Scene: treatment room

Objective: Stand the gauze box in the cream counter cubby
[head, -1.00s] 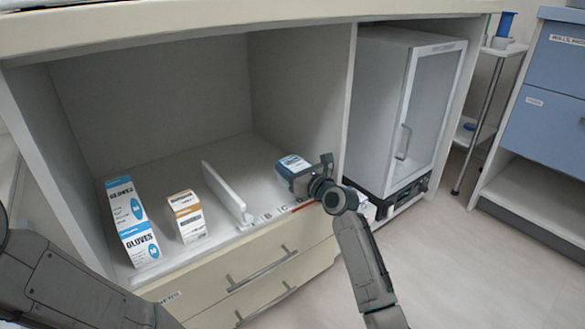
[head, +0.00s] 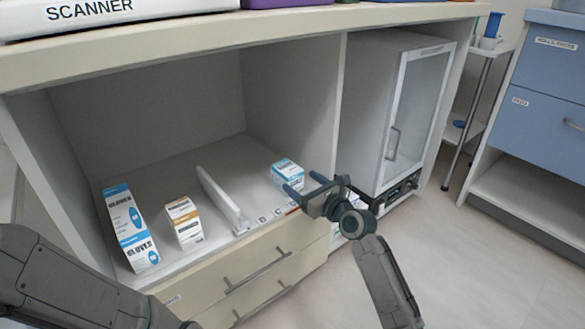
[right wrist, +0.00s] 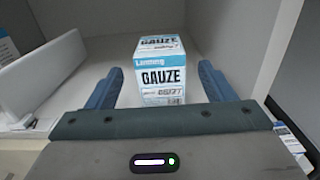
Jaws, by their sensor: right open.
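The gauze box (head: 287,173), white with a blue top band, stands upright on the floor of the cream counter cubby (head: 150,170), to the right of a white divider. In the right wrist view the gauze box (right wrist: 161,70) faces me with its label readable. My right gripper (head: 304,184) is open in front of the box, just outside the cubby's front edge. In the right wrist view the fingers of my right gripper (right wrist: 160,88) point toward the box, one on each side, with gaps and nothing held. Only my left arm shows at lower left; its gripper is out of view.
The white divider (head: 220,198) stands left of the gauze box. A glove box (head: 131,228) and an orange-and-white carton (head: 185,222) stand further left in the cubby. A glass-door cabinet (head: 400,115) is to the right. Drawers (head: 245,285) lie below the cubby.

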